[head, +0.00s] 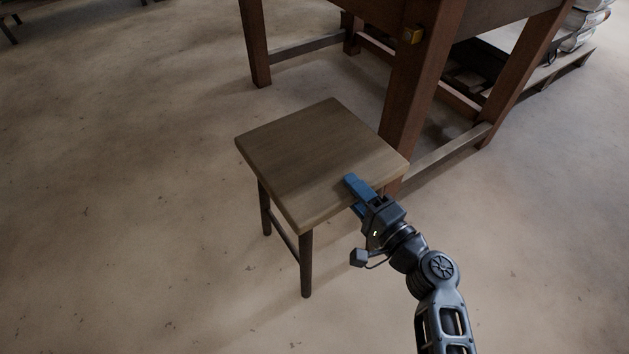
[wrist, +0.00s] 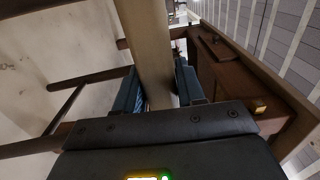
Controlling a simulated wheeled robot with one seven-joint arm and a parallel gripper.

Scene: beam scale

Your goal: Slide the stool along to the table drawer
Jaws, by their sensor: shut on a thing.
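The wooden stool (head: 320,160) stands upright on the floor, with a square brown seat and dark legs. My gripper (head: 358,196) is shut on the near right edge of its seat, with one blue finger on top. In the wrist view the seat's edge (wrist: 150,45) runs between the two blue fingers, and the stool's dark legs (wrist: 85,80) show at left. The dark wooden table (head: 400,110) stands just behind and right of the stool. I cannot clearly make out the drawer.
The table's leg comes close to the stool's right corner; I cannot tell whether they touch. Low rails (head: 450,152) join the table's legs. Pale sacks (head: 585,22) lie at the far right. The floor (head: 120,200) to the left and in front is clear.

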